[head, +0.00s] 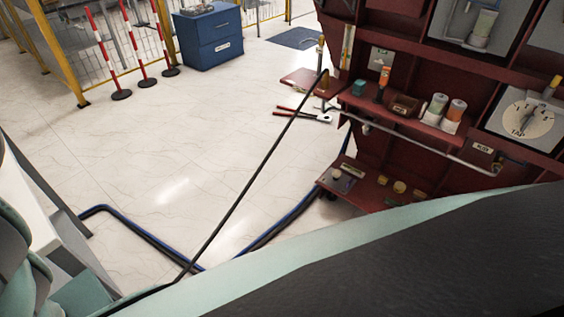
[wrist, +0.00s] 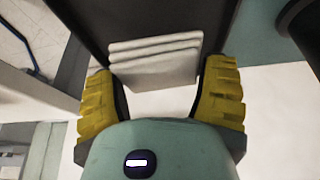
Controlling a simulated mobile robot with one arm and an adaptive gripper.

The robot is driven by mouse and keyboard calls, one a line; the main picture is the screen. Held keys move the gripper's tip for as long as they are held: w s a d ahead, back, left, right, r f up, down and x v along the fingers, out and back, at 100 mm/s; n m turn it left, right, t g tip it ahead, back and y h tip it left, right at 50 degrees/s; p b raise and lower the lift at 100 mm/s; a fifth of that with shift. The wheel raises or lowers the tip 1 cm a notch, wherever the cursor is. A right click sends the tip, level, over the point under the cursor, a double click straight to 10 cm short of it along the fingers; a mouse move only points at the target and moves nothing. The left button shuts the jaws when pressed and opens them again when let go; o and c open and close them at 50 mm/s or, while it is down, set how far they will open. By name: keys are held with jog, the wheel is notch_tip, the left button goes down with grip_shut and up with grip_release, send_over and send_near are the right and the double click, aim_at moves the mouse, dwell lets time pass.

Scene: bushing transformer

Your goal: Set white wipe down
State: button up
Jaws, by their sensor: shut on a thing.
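The white wipe (wrist: 155,62) is a folded, layered cloth in the upper middle of the wrist view. My gripper (wrist: 160,80), with yellow ribbed fingers, is shut on it, one finger at each side. A dark flat surface lies behind the wipe in that view; I cannot tell whether the wipe touches it. In the head view neither my gripper nor the wipe can be made out, and my own arm covers the lower right.
A dark red transformer frame (head: 400,205) with shelves of small parts fills the right. Red-handled pliers (head: 302,115) lie near its edge. A blue cabinet (head: 208,37) and red-white posts (head: 132,45) stand behind.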

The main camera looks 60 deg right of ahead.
jog(key=shift+w+a, duration=0.1)
jog(key=shift+a, duration=0.05)
notch_tip(320, 180, down, 2)
jog(key=shift+f+p, duration=0.1)
jog(key=shift+p, duration=0.55)
jog(key=shift+f, duration=0.65)
jog(key=o, duration=0.9)
jog(key=shift+o, duration=0.2)
jog(key=b+v, duration=0.1)
jog(key=v, duration=1.1)
